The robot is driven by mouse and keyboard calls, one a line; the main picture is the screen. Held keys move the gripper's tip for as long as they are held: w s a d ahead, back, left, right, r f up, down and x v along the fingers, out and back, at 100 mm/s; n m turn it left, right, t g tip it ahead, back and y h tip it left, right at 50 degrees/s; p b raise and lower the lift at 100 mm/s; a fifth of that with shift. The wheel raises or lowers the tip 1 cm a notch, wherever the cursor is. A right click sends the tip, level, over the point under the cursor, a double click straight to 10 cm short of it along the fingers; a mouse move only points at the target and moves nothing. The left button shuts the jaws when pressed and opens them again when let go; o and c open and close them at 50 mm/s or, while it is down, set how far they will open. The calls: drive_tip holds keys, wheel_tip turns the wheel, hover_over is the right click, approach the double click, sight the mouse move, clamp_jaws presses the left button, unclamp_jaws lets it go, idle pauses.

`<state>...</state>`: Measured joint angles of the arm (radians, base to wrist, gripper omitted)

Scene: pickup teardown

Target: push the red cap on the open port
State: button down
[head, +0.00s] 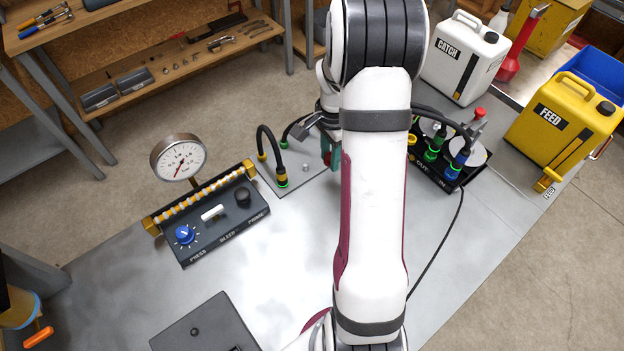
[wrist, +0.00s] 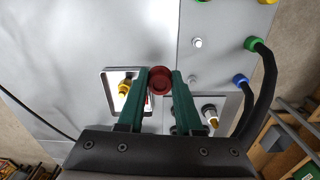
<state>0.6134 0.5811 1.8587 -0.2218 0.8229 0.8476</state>
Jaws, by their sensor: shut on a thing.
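My gripper (wrist: 162,78) is shut on the red cap (wrist: 160,82), which sits between the tips of its green fingers. In the head view my arm hides most of the gripper; a green finger (head: 336,152) shows beside the arm. The cap is over or near a light grey plate (wrist: 222,22) in the wrist view. That plate bears a small silver stub (wrist: 197,43), to the right of and beyond the cap, apart from it. I cannot tell which fitting is the open port, nor how high the cap is.
A white-rimmed tray (wrist: 106,73) with a brass fitting (wrist: 124,87) lies left of the fingers. Black hoses (wrist: 262,80) rise on the right. A control box (head: 222,221) with a gauge (head: 178,158) stands left of the plate; a black hose block (head: 428,174) stands right.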

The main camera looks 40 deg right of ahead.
drive_tip(key=s+d+r+m, duration=0.2)
drive_tip(key=s+d, duration=0.1)
drive_tip(key=d, duration=0.9)
drive_tip(key=s+d+r+m, duration=0.2)
drive_tip(key=d+m, duration=0.1)
drive_tip(key=d, duration=0.8)
drive_tip(key=shift+s+d+f, duration=0.1)
drive_tip(key=shift+d+f, duration=0.05)
drive_tip(key=shift+f, duration=2.15)
drive_tip(key=shift+f, duration=0.1)
drive_tip(key=shift+f, duration=0.8)
drive_tip(key=shift+f, duration=0.25)
